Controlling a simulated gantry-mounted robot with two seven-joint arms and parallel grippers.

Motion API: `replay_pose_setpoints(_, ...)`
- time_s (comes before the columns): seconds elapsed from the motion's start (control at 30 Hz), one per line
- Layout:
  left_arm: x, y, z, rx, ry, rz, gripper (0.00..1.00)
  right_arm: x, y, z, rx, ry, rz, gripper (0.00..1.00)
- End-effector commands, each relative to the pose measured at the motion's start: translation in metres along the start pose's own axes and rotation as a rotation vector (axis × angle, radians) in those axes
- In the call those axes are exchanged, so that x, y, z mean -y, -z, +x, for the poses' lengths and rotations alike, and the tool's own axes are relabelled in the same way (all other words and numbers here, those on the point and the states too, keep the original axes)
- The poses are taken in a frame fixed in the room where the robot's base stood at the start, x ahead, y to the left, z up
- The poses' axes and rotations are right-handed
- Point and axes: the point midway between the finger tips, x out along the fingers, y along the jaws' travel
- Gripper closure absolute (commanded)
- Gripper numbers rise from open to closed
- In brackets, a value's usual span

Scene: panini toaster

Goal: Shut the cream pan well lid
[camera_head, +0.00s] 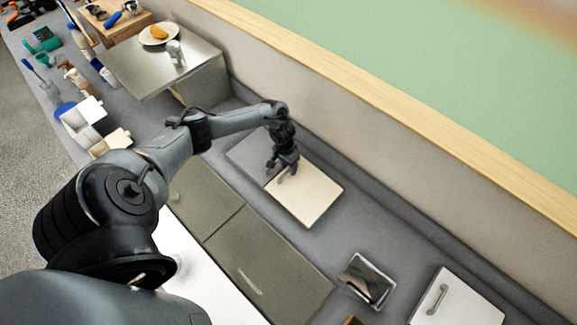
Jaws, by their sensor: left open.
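A flat cream panel, which looks like the cream pan well lid (312,198), lies over the grey counter near the middle of the head view. A grey flat section (247,153) adjoins its upper left side. I cannot tell how far the lid is open or shut. My left gripper (284,172) points down over the lid's upper left edge. It is open, and small in the view; I cannot tell whether it touches the lid. It hides part of that edge. My right gripper does not show.
Dark olive panels (270,262) lie in front of the lid. A metal tray (367,281) and a white box with a handle (455,302) are to the right. A steel-topped unit (140,65) with a plate (158,34) and a cup (175,52) stands at the upper left. The wall runs behind.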

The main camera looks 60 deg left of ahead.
Motion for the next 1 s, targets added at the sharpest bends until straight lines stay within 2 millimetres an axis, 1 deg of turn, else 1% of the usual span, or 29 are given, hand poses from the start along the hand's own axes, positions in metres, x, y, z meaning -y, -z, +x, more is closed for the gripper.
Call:
replay_pose_setpoints(0.17,0.000,0.000,-0.002,0.000,0.000,0.000,0.59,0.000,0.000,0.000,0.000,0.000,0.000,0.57)
replay_pose_setpoints(0.27,0.000,0.000,-0.009,-0.001,0.000,0.001,0.59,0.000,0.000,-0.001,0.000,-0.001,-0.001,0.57)
replay_pose_setpoints(0.37,0.001,0.001,-0.022,-0.002,0.001,0.001,0.59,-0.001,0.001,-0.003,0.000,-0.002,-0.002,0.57)
replay_pose_setpoints(0.7,0.001,0.001,-0.079,-0.003,0.001,0.002,0.59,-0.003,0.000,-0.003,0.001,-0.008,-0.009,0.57)
replay_pose_setpoints(0.83,0.001,0.001,-0.095,-0.002,0.001,0.001,0.59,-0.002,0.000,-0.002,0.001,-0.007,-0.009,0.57)
replay_pose_setpoints(1.0,0.000,0.000,-0.106,-0.001,0.001,0.000,0.59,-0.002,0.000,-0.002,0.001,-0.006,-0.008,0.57)
